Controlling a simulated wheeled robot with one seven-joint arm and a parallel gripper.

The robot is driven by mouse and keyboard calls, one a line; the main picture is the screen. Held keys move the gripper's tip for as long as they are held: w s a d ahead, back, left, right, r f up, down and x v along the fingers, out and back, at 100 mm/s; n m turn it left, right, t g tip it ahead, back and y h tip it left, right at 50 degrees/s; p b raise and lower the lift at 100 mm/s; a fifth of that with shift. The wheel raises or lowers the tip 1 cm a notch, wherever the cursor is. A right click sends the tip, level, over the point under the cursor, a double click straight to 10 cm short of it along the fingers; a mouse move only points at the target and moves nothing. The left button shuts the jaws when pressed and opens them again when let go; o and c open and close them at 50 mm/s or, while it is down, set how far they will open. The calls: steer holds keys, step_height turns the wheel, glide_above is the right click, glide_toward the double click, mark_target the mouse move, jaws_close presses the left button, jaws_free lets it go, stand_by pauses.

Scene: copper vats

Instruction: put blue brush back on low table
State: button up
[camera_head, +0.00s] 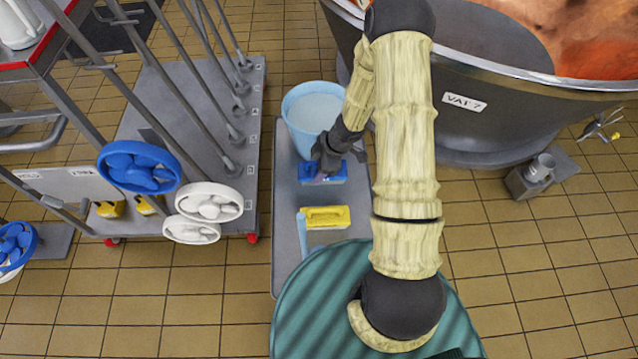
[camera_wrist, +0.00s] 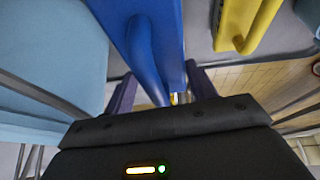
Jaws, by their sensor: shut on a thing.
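The blue brush (camera_head: 322,178) is at the low grey table (camera_head: 284,235), in front of the bucket. My gripper (camera_head: 329,158) reaches down onto it from my arm. In the wrist view the blue brush (camera_wrist: 152,40) runs between the two fingers of my gripper (camera_wrist: 163,88), which is shut on its blue handle. The brush is over the grey table top; I cannot tell whether it touches it. Its underside is hidden.
A light blue bucket (camera_head: 308,112) stands just behind the brush. A yellow brush (camera_head: 326,217) lies nearer on the table, with a light blue strip (camera_head: 302,236) beside it. The copper vat (camera_head: 500,110) is at the right, a tool trolley (camera_head: 190,130) at the left.

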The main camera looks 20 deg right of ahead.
steer(key=shift+f+b, duration=0.5)
steer(key=shift+f, duration=0.95)
step_height(320, 180, down, 4)
steer(key=b, duration=0.3)
steer(key=shift+r, duration=0.1)
steer(key=o, duration=1)
